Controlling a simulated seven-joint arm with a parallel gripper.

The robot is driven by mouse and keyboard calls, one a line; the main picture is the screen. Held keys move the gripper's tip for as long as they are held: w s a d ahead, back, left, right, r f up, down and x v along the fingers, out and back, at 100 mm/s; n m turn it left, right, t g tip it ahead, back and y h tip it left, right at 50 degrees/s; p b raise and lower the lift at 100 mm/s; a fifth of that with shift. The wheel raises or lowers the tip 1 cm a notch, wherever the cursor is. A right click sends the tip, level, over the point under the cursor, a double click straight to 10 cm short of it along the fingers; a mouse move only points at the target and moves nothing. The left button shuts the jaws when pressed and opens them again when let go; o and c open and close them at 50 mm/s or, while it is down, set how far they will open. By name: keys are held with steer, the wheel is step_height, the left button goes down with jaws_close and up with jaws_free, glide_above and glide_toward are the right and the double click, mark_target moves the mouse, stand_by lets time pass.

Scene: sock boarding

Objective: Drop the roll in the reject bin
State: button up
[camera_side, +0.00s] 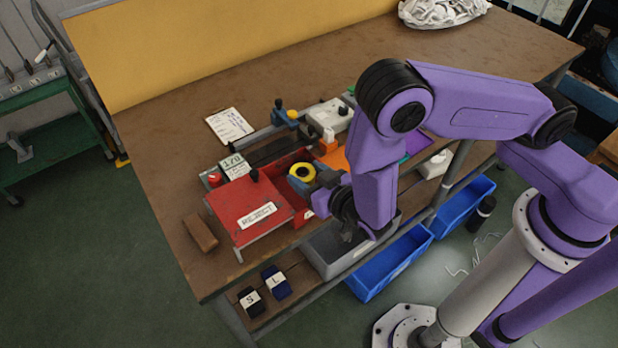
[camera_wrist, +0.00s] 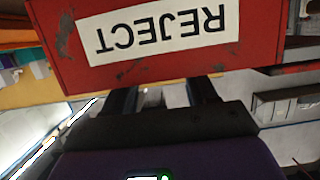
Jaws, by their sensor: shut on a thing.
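The yellow roll (camera_side: 302,171) shows in the side view at the tip of my gripper (camera_side: 313,181), above the right part of the red reject bin (camera_side: 275,200). My gripper is shut on the roll. In the wrist view the bin's red panel (camera_wrist: 265,50) with its white REJECT label (camera_wrist: 150,33) is close and upside down. My two fingers (camera_wrist: 163,92) run up to the panel's edge, and their tips are hidden there. The roll is not visible in the wrist view, and I cannot tell its height over the bin.
A brown block (camera_side: 201,232) lies left of the bin. A clipboard (camera_side: 229,125), a 170 display (camera_side: 235,166) and a white box (camera_side: 329,116) stand behind. A grey bin (camera_side: 335,250) and blue bins (camera_side: 392,265) sit along the table's front.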

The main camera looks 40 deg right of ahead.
steer(key=shift+f, duration=0.5)
steer(key=shift+f, duration=0.65)
steer(key=o, duration=0.8)
steer(key=shift+d, duration=0.1)
